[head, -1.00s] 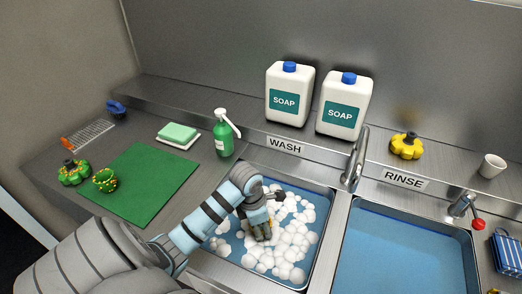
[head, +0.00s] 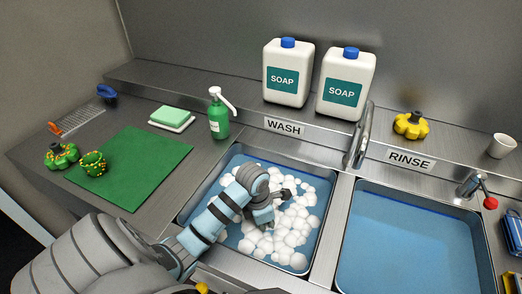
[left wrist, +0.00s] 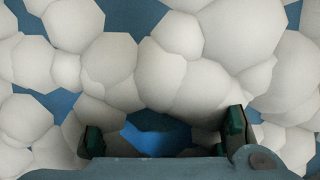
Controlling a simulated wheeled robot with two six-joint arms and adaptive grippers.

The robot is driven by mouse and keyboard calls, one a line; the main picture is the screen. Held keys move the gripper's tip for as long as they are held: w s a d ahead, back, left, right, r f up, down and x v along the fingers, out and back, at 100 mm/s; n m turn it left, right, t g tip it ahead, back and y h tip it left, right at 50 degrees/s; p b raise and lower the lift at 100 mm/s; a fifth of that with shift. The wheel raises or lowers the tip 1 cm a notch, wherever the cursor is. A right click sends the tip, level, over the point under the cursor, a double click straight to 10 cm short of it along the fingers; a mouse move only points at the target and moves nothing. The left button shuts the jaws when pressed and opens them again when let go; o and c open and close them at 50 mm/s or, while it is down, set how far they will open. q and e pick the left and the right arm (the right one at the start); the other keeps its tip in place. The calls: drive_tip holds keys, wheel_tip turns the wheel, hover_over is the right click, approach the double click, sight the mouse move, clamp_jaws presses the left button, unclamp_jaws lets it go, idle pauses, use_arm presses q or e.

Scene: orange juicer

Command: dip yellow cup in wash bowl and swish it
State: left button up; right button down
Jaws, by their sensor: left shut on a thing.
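My left gripper (head: 265,222) reaches down into the wash bowl (head: 327,232), among white suds (head: 290,238) on blue water. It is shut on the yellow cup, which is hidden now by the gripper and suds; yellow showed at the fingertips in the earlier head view. In the left wrist view, the two dark green fingertips of the left gripper (left wrist: 163,140) stand apart amid foam, with blue between them; no yellow shows there. My right gripper is not in view.
The rinse basin (head: 405,245) lies to the right. A faucet (head: 360,138) stands behind the bowls. Two soap jugs (head: 288,75) and a yellow scalloped piece (head: 410,125) stand on the ledge. Left are a green pump bottle (head: 218,118), sponge (head: 172,116) and green mat (head: 130,170).

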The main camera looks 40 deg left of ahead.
use_arm(q)
drive_tip(key=a, duration=0.2)
drive_tip(key=s+a, duration=0.1)
drive_tip(key=a, duration=0.1)
drive_tip(key=shift+s+a, duration=0.1)
drive_tip(key=shift+s, duration=0.1)
drive_tip(key=d, duration=0.2)
drive_tip(key=w+d, duration=0.1)
drive_tip(key=d, duration=0.1)
drive_tip(key=shift+w+d+b, duration=0.2)
drive_tip(key=shift+b, duration=0.15)
drive_tip(key=a, duration=0.2)
drive_tip(key=s+a, duration=0.1)
drive_tip(key=a, duration=0.1)
drive_tip(key=shift+s+a, duration=0.2)
drive_tip(key=shift+a, duration=0.05)
drive_tip(key=shift+w+d, duration=0.2)
drive_tip(key=shift+d, duration=0.4)
drive_tip(key=shift+w+d, duration=0.2)
drive_tip(key=shift+d, duration=0.4)
wheel_tip(320, 180, up, 16)
drive_tip(key=p, duration=1.2)
drive_tip(key=shift+p, duration=0.35)
drive_tip(key=shift+a, duration=0.1)
